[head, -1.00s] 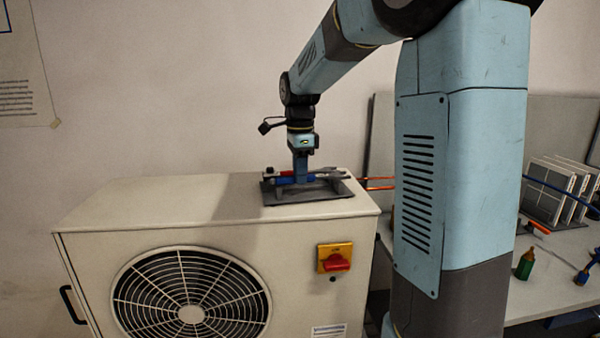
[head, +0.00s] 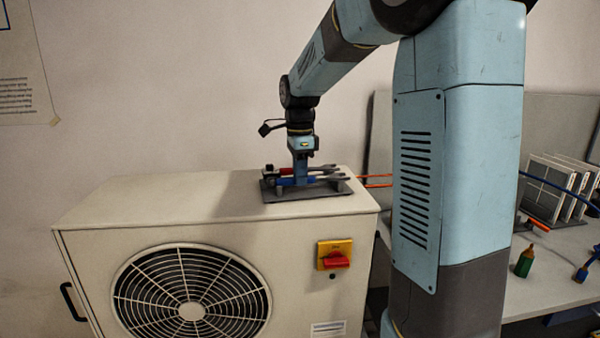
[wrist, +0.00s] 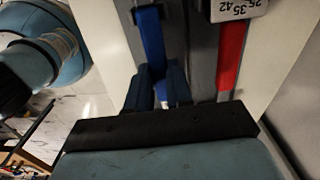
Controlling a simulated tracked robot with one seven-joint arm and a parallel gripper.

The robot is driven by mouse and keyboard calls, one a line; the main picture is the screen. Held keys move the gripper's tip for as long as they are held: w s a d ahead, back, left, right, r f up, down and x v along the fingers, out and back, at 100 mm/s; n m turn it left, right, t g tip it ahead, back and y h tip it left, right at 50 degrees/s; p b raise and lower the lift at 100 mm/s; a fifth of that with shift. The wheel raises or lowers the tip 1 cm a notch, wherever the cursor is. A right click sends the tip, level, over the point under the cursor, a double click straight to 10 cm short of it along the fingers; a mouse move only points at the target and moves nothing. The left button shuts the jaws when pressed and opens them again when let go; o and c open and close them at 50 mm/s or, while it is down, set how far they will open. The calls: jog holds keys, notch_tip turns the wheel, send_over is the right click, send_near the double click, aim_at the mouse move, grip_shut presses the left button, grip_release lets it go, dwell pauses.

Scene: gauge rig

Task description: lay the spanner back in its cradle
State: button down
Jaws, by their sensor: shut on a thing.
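The blue-handled spanner (head: 290,182), with a grey metal end toward the right, is in my gripper (head: 301,181) at the cradle. In the wrist view its blue handle (wrist: 152,42) runs up between the two dark fingers (wrist: 158,92) of my gripper, which is shut on it. The grey cradle (head: 300,195) lies on top of the white fan unit. The spanner is over the cradle's base, level with its low posts; I cannot tell whether it touches them. The fingers hide part of the handle.
A red-handled tool (head: 284,171) lies behind the spanner in the cradle; the wrist view shows its red handle (wrist: 231,55) and a numbered grey block (wrist: 238,8). The white unit (head: 150,200) has free top space to the left. A yellow-and-red switch (head: 335,257) is on its front.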

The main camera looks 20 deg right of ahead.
jog(key=shift+f, duration=0.1)
jog(key=c, duration=0.9)
grip_release()
jog(key=shift+c, duration=0.2)
notch_tip(320, 180, up, 14)
jog(key=shift+f, duration=0.15)
jog(key=shift+a, duration=0.1)
